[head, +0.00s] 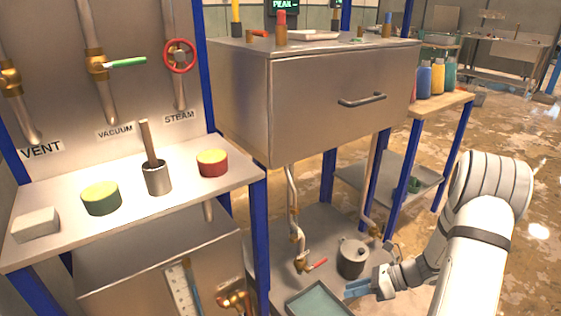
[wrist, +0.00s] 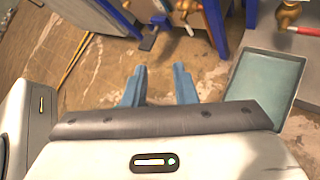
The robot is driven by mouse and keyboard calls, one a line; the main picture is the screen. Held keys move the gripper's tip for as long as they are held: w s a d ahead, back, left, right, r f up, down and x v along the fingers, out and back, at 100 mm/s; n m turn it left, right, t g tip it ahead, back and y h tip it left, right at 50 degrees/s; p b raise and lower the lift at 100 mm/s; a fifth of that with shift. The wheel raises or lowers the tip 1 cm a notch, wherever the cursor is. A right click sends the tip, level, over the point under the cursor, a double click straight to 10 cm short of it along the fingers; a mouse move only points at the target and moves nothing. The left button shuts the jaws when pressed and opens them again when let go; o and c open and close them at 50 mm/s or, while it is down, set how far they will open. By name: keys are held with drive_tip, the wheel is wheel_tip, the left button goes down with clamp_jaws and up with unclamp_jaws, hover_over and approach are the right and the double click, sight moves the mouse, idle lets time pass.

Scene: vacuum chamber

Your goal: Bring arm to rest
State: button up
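My arm comes in from the right of the head view. My gripper (head: 358,289) hangs low, by the lower shelf under the steel chamber. In the wrist view my gripper (wrist: 158,84) points down, with its two blue fingers apart and only bare floor between them. It holds nothing. A shallow tray with a teal inside (head: 318,302) lies left of the fingers in the head view, and the tray (wrist: 262,80) is to the right of them in the wrist view.
A lidded grey pot (head: 352,258) stands on the lower shelf close to my gripper. The steel chamber (head: 330,95) with a drawer handle is above. A red-handled valve (head: 314,265) sits beside the pot. Blue posts (head: 400,175) stand behind. Open floor (head: 525,190) lies to the right.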

drive_tip(key=s+a+r+n+h+p, duration=0.1)
drive_tip(key=s+r+n+h+p, duration=0.3)
drive_tip(key=r, duration=1.1)
drive_tip(key=s+a+r+n+h+p, duration=0.2)
drive_tip(key=s+r+n+h+p, duration=0.2)
drive_tip(key=s+r+n+p, duration=0.3)
drive_tip(key=s+a+r+n+t+h+p, duration=0.1)
drive_tip(key=s+r+n+h+p, duration=0.3)
drive_tip(key=r+n+p, duration=0.6)
wheel_tip(320, 180, up, 13)
drive_tip(key=s+a+n, duration=0.1)
drive_tip(key=s+n, duration=0.1)
drive_tip(key=n, duration=0.2)
drive_tip(key=shift+a, duration=0.15)
